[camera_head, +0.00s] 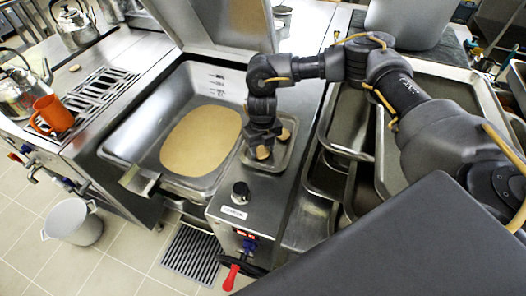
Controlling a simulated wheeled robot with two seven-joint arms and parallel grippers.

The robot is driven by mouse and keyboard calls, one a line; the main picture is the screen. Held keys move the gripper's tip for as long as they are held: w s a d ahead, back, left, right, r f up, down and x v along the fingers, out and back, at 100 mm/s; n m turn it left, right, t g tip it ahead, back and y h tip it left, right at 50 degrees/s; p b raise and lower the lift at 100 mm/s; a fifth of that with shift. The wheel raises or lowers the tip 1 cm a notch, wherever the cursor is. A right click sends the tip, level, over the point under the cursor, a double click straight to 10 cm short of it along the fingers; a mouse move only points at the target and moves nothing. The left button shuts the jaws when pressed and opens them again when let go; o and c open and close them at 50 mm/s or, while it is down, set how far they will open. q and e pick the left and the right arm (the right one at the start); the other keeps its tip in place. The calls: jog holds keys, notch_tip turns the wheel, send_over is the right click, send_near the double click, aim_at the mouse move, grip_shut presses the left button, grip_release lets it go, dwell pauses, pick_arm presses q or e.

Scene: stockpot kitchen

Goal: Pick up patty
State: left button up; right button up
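A small metal tray (245,158) sits on the steel counter to the right of the large pan. Brown patties show in it: one patty (263,153) at the fingertips of my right gripper (262,146), and another patty (284,134) at the right, partly hidden by the gripper. My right gripper points down over the tray. Its fingers are too small and dark to tell whether they are open or shut on the near patty. My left gripper is not in view.
The large tilting pan (150,117) holds a flat tan layer (202,141), with its lid (240,22) raised behind. A control knob (240,190) stands in front of the tray. Empty metal containers (343,130) lie to the right. An orange mug (52,114) stands far left.

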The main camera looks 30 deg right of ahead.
jog(key=shift+c, duration=1)
